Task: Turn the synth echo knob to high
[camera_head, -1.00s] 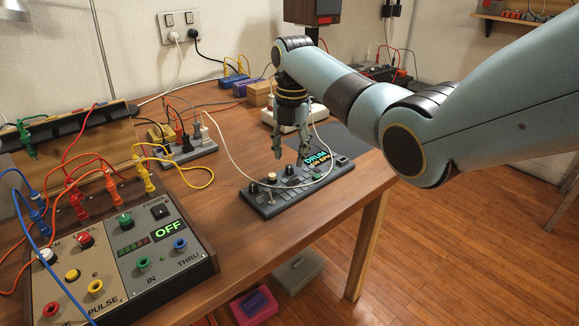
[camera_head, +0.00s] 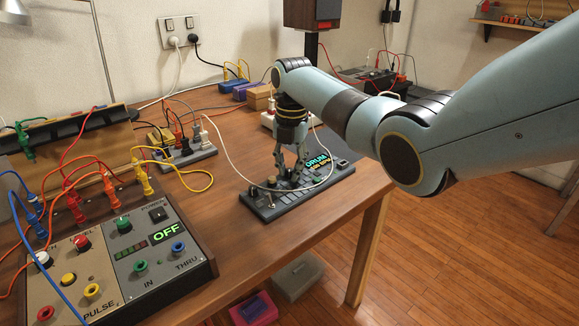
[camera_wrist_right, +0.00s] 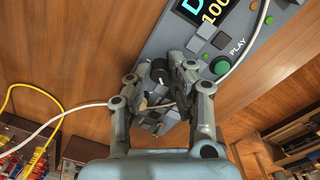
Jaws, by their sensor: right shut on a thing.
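The small dark synth (camera_head: 262,206), with a lit screen reading DRUM, lies on the wooden table in the head view. My right gripper (camera_head: 288,170) points down over its middle. In the right wrist view, the gripper (camera_wrist_right: 168,78) is shut on a black knob (camera_wrist_right: 159,68) with a pale mark, on the synth's grey panel (camera_wrist_right: 178,42). The fingers hide part of the knob, and I cannot read an echo label or its setting. My left gripper is not in view.
A white cable (camera_head: 237,168) loops over the synth and also crosses the right wrist view (camera_wrist_right: 86,108). A module reading OFF (camera_head: 190,256), with colored plugs and cables, stands at the left. The table's right edge (camera_head: 372,198) is close by.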

